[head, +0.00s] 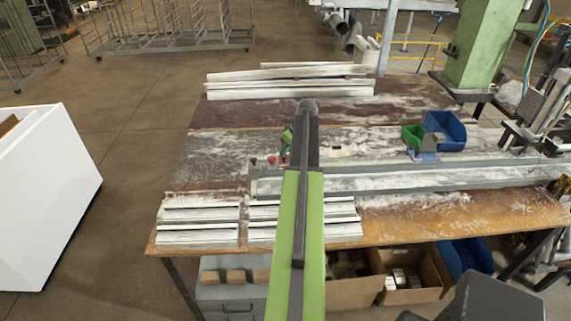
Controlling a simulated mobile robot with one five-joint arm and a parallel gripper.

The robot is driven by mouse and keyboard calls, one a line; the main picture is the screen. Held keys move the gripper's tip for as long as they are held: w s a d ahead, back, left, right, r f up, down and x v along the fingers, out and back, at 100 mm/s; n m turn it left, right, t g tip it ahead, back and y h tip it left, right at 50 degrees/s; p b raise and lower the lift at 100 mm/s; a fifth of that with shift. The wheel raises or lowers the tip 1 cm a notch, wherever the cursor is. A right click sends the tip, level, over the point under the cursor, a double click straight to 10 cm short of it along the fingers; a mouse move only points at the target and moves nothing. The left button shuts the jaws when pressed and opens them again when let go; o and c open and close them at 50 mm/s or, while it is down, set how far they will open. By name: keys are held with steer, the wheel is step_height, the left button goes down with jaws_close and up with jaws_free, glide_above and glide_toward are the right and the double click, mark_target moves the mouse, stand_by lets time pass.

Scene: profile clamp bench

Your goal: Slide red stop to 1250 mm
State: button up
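A small red piece (272,160), which looks like the red stop, sits near the left end of the long pale rail (420,178) on the workbench. A small grey or white piece stands just left of it. My arm reaches from the bottom centre over the bench. The end of my arm, with my gripper (287,142), is just right of and beyond the red piece. The arm largely hides the gripper, and its fingers are too small to make out. I cannot tell whether it touches the stop. No millimetre marks are readable.
The workbench (380,218) carries white profiles (200,226) at the front left and more (290,90) at the back. A green bin (413,137) and blue bin (446,130) stand back right. A green column (485,45) and machinery bound the right. A white cabinet (45,200) stands left.

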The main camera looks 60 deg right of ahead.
steer(key=b+x, duration=0.1)
steer(key=x, duration=0.2)
steer(key=shift+r, duration=0.1)
jaws_close()
stand_by(1.3)
